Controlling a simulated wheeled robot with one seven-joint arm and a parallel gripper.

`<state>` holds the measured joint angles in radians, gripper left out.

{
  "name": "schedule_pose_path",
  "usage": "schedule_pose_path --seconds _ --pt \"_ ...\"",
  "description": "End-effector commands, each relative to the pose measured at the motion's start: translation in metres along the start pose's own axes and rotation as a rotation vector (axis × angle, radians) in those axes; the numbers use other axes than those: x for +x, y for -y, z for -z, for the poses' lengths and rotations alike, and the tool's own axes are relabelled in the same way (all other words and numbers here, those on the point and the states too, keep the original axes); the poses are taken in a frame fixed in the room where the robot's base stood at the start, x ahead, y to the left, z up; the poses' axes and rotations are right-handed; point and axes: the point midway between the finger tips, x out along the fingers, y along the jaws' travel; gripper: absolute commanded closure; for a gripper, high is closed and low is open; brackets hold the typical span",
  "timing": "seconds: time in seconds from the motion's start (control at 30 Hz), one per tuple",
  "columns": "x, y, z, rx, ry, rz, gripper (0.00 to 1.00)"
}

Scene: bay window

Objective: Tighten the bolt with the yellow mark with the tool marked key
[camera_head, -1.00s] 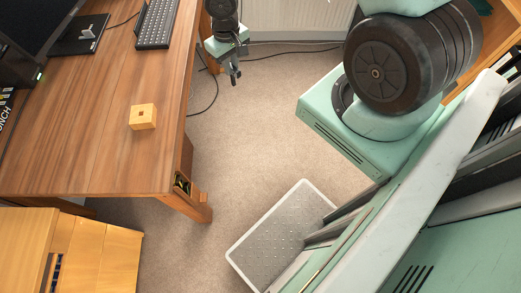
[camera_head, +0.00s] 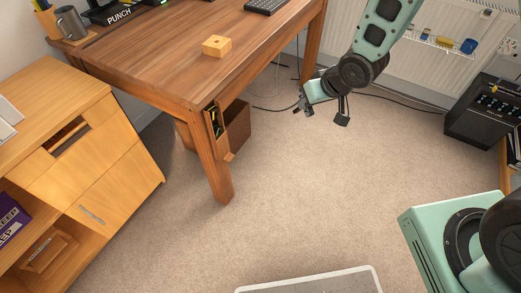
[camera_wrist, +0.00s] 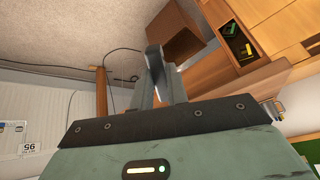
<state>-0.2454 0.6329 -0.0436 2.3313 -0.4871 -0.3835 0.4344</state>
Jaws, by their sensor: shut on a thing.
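My gripper (camera_head: 325,108) hangs in the air right of the desk, above the carpet. In the wrist view it (camera_wrist: 158,80) is shut on a dark, slim thing (camera_wrist: 154,60) with a shiny edge, probably a tool. I cannot read any mark on it. A small yellowish wooden block (camera_head: 214,48) with a dark hole or recess on top sits on the desk, left of my gripper and apart from it. I cannot make out a bolt or a yellow mark there.
A wooden cabinet (camera_head: 120,165) stands left. A black box (camera_head: 490,110) stands right. Carpet (camera_head: 300,190) between is clear.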

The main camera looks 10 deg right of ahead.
Motion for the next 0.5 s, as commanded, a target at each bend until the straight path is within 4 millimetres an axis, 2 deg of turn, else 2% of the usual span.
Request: schedule_pose_path --seconds 0.03,0.5 --pt "0.022 0.004 -0.008 -0.017 -0.045 0.024 1.00" --pt "0.084 0.056 -0.007 -0.161 -0.473 0.284 1.00"
